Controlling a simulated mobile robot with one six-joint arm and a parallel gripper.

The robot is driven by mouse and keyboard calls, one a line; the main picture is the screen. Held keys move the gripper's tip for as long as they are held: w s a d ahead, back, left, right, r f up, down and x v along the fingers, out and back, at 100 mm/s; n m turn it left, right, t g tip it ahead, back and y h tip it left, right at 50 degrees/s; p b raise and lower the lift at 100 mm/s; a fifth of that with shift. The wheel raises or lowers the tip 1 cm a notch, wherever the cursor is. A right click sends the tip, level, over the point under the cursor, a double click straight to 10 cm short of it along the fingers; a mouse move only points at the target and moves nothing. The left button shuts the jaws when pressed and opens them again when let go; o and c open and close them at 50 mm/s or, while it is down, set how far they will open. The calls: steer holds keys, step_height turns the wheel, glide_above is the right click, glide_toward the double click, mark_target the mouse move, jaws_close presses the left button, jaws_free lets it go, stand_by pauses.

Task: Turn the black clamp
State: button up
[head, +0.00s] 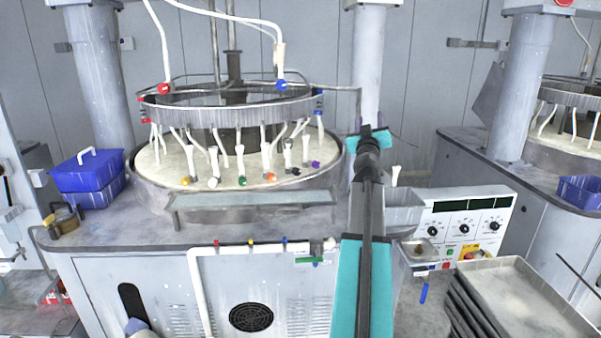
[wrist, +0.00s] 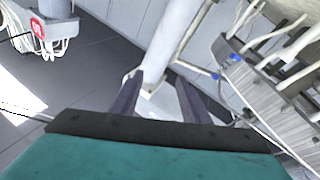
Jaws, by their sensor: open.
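My gripper (head: 367,131) is at the far end of my teal arm, right of the platen and apart from the black clamp. In the wrist view, its two dark fingers (wrist: 158,100) are spread with nothing between them. The black clamp cannot be made out in the wrist view.
A metal ring (head: 240,112) with several hanging tubes stands over the pale platen (head: 160,172). A grey column (head: 368,70) rises behind my gripper. A control panel (head: 465,225) and stacked trays (head: 525,300) are at right. A blue bin (head: 88,178) is at left.

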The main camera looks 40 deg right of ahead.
steer(key=s+d+f+m+g+y, duration=0.2)
steer(key=f+m, duration=0.3)
steer(key=m, duration=0.4)
steer(key=s+d+f+m+g+y, duration=0.1)
steer(key=d+f+m+g, duration=0.15)
steer(key=f+m, duration=0.5)
steer(key=w+a+f+m+y, duration=0.4)
steer(key=a+f+m+y, duration=0.15)
steer(key=m, duration=0.45)
steer(key=w+a+m+t+y, duration=0.1)
steer(key=w+a+t+y, duration=0.1)
steer(key=a, duration=0.2)
steer(key=w+a+r+m+t+y, duration=0.1)
steer(key=w+a+m+t+y, duration=0.1)
steer(key=w+a+y, duration=0.1)
steer(key=w+a+m+t+y, duration=0.1)
steer(key=w+a+t+y, duration=0.1)
steer(key=a, duration=0.3)
steer(key=shift+w+r+m+t+y+p, duration=0.25)
steer(key=shift+w+m+y+p, duration=0.15)
steer(key=shift+y, duration=0.35)
steer(key=shift+s+d+r, duration=0.35)
steer(key=shift+d, duration=0.2)
